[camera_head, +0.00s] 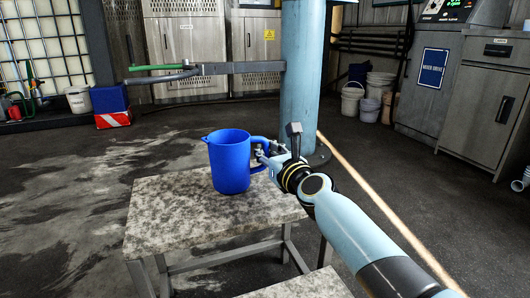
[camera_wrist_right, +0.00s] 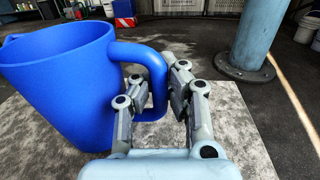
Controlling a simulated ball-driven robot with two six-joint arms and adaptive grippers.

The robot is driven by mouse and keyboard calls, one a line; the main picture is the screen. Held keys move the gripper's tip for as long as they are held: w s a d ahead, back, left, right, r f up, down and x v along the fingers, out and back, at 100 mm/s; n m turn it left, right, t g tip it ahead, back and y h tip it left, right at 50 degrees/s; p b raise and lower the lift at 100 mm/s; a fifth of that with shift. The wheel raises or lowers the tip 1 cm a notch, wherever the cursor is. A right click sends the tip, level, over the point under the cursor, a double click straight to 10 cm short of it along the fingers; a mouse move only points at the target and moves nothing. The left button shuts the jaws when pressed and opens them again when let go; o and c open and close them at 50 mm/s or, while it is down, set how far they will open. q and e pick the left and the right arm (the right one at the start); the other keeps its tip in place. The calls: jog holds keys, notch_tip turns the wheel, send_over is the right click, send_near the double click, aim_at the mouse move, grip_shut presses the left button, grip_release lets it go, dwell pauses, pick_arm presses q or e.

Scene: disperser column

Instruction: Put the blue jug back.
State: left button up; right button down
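The blue jug (camera_head: 229,160) stands upright on the stone-topped table (camera_head: 158,222), with its spout to the left and its handle to the right. My right gripper (camera_head: 266,151) is at the handle, reaching in from the right. In the right wrist view, the jug (camera_wrist_right: 62,85) fills the left side. The fingers of my right gripper (camera_wrist_right: 158,85) lie on either side of the handle's upright part, one inside the loop and one outside, close against it. They look shut on the handle. The jug's base seems to rest on the tabletop. My left gripper is not in view.
A pale blue column (camera_head: 302,75) rises just behind the table, with a grey bracket arm (camera_head: 225,68) reaching left above the jug. Another stone surface (camera_head: 305,287) shows at the bottom edge. White buckets (camera_head: 351,100) and metal cabinets (camera_head: 488,105) stand farther back. The tabletop left of the jug is clear.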

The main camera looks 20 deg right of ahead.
jog(key=c, duration=2)
grip_release()
jog(key=shift+f, duration=0.25)
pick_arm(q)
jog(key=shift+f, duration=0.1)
pick_arm(e)
jog(key=o, duration=0.5)
jog(key=shift+r, duration=0.1)
jog(key=shift+r, duration=0.25)
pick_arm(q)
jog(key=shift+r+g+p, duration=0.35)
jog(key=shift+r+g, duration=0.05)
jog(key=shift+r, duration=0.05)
pick_arm(e)
jog(key=s, duration=0.8)
jog(key=s+d, duration=0.1)
jog(key=s, duration=0.3)
jog(key=shift+d+f, duration=0.1)
jog(key=shift+f, duration=0.05)
